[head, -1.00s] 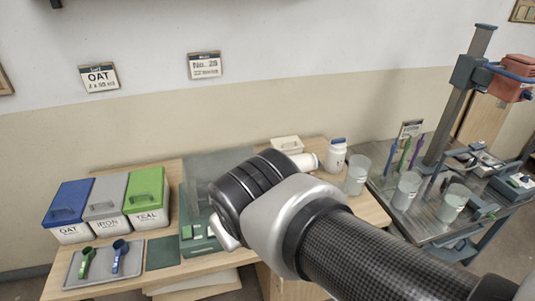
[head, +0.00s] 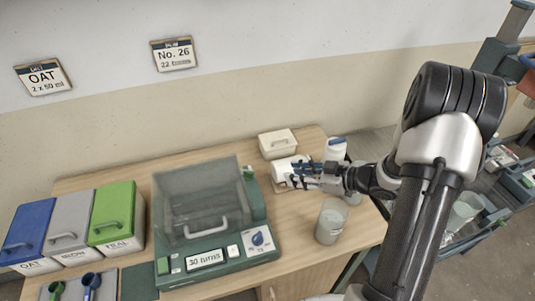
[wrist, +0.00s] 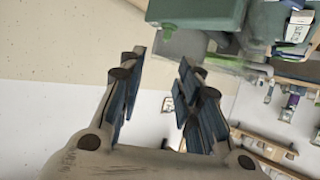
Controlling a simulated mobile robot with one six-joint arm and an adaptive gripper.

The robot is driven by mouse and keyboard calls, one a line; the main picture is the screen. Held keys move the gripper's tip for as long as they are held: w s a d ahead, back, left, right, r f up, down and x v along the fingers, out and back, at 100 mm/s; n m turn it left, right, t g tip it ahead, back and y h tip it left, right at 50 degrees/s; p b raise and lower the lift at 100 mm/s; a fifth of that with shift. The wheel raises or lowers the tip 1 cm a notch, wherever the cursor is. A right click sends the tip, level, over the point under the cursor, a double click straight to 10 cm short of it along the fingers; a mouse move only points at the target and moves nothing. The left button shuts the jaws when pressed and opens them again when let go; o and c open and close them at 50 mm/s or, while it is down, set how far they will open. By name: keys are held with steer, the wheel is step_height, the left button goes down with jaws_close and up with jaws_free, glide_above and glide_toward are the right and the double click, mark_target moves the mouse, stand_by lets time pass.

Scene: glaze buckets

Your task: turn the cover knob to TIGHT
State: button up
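A green machine (head: 218,265) with a clear cover (head: 195,195) stands on the wooden bench. Its front display reads "30 turns". A blue pointer knob (head: 257,240) sits on a white plate at its right front; the marks are too small to read. A green part (head: 249,173) is at the cover's right edge. I cannot tell which is the cover knob, and no TIGHT mark is legible. My gripper (head: 299,174) is to the right of the machine, pointing left, in front of a white cylinder (head: 283,170). In the wrist view its blue fingers (wrist: 160,65) are apart with nothing between.
A lidded cream box (head: 277,144) and a white jar (head: 336,148) stand behind my gripper. Blue, grey and green bins (head: 117,220) are at left. Bench between machine and beaker is clear.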

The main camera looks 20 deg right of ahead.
steer(key=b, duration=0.4)
glide_toward(249, 172)
steer(key=shift+y, duration=0.4)
steer(key=x, duration=0.8)
steer(key=shift+w+f, duration=0.35)
steer(key=shift+w, duration=0.05)
steer(key=shift+c, duration=0.2)
steer(key=c, duration=0.6)
